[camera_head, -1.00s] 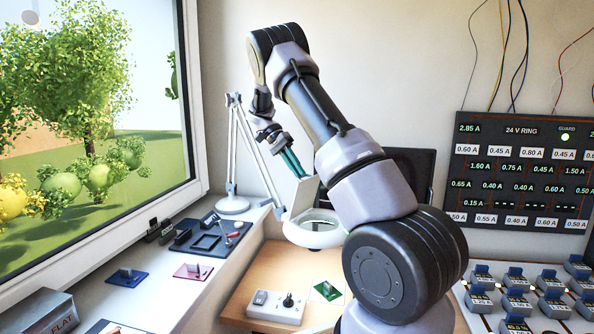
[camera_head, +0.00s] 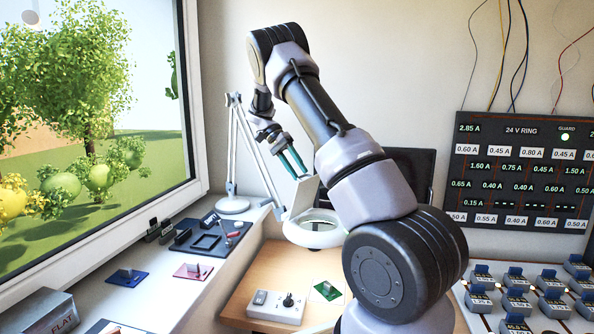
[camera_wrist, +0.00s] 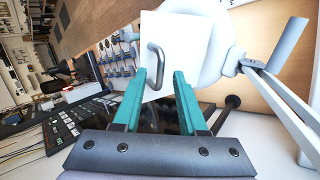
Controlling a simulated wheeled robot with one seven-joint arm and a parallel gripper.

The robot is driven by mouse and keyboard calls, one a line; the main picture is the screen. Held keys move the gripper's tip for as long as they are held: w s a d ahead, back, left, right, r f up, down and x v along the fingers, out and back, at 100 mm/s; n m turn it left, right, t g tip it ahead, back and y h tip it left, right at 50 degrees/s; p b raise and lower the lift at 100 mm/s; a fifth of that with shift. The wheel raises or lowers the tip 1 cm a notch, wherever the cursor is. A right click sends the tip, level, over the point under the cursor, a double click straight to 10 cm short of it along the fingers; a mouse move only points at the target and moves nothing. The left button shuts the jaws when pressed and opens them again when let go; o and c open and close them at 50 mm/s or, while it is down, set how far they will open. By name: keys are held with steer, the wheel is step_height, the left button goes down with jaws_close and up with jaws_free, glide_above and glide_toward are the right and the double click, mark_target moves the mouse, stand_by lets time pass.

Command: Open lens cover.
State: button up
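The lens cover (camera_head: 301,196) is a white square plate with a grey bar handle (camera_wrist: 155,66). It stands raised, steeply tilted, at the left side of the white round magnifier head (camera_head: 318,234), and the lens ring lies uncovered. In the wrist view the cover (camera_wrist: 190,42) is straight ahead. My gripper (camera_head: 296,172) has green fingers and is at the upper part of the cover. In the wrist view its fingertips (camera_wrist: 159,72) are apart, with the handle between them and a visible gap on both sides. Whether a finger touches the cover is unclear.
The magnifier's thin white arm (camera_head: 232,140) rises from a round base on the sill. A wooden desk (camera_head: 245,285) below holds a white switch box (camera_head: 276,305) and a green board (camera_head: 326,290). A dark meter panel (camera_head: 525,170) hangs on the right wall.

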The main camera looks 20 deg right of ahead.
steer(key=v, duration=0.7)
steer(key=shift+r, duration=0.2)
steer(key=shift+w, duration=0.15)
